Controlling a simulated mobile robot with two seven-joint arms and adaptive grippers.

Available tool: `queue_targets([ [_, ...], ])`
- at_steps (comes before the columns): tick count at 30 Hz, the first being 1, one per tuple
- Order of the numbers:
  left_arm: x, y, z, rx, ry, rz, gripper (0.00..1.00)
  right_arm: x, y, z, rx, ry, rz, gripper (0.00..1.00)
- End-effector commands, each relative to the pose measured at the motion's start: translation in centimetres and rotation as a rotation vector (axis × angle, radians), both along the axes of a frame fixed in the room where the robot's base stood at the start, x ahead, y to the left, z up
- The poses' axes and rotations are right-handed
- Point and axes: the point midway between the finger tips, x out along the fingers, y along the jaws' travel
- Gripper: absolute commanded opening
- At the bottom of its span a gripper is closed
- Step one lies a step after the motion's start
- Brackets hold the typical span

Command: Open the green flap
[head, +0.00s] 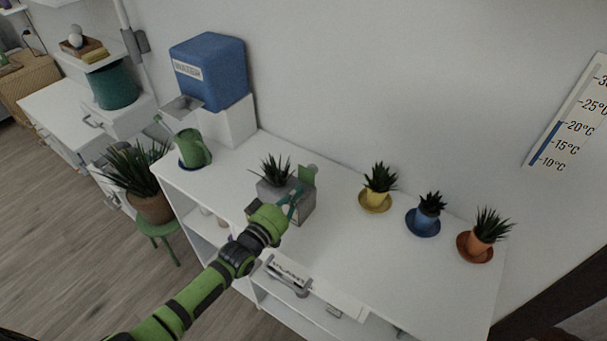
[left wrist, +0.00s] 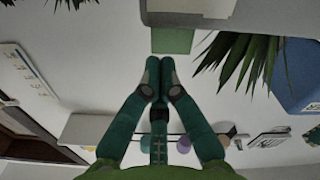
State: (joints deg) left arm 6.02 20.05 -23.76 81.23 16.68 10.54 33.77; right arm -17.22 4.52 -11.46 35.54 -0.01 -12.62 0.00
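A small green flap (head: 308,174) stands up at the right rear side of a grey box (head: 302,211) on the white desk. In the left wrist view the flap is a green square (left wrist: 172,41) at the edge of the grey box (left wrist: 180,20). My left gripper (head: 291,204) is in front of the box in the head view and hides part of it. In the left wrist view its teal fingertips (left wrist: 160,68) are together, with nothing seen between them, just short of the green square. I cannot tell whether they touch it. My right gripper is not in view.
A spiky plant (head: 276,169) rises by the box. Yellow (head: 375,200), blue (head: 424,222) and orange (head: 474,246) potted plants stand to the right. A green watering can (head: 193,149) and blue water tank (head: 211,72) are at the left. The front right desktop is clear.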

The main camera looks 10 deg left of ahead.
Motion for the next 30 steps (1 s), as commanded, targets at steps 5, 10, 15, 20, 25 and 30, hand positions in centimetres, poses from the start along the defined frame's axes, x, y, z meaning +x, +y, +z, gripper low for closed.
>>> queue_targets([
  [5, -1.2, 0.4, 0.2, -0.001, 0.0, 0.0, 0.0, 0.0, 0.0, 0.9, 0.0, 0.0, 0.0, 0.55],
  [10, -2.3, 0.8, 0.2, -0.001, 0.0, 0.0, 0.0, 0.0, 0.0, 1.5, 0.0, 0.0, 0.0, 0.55],
  [15, -3.0, 1.1, 0.1, 0.0, 0.0, 0.0, 0.0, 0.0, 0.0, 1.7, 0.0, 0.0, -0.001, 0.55],
  [20, -3.0, 1.1, 0.0, 0.0, -0.001, 0.0, 0.0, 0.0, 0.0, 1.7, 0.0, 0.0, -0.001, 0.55],
  [25, -3.1, 1.1, 0.0, 0.0, 0.0, -0.001, 0.0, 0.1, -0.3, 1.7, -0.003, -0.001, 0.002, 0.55],
  [30, -4.6, 1.6, -0.1, -0.001, 0.003, 0.0, 0.0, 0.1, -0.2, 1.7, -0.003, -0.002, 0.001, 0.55],
])
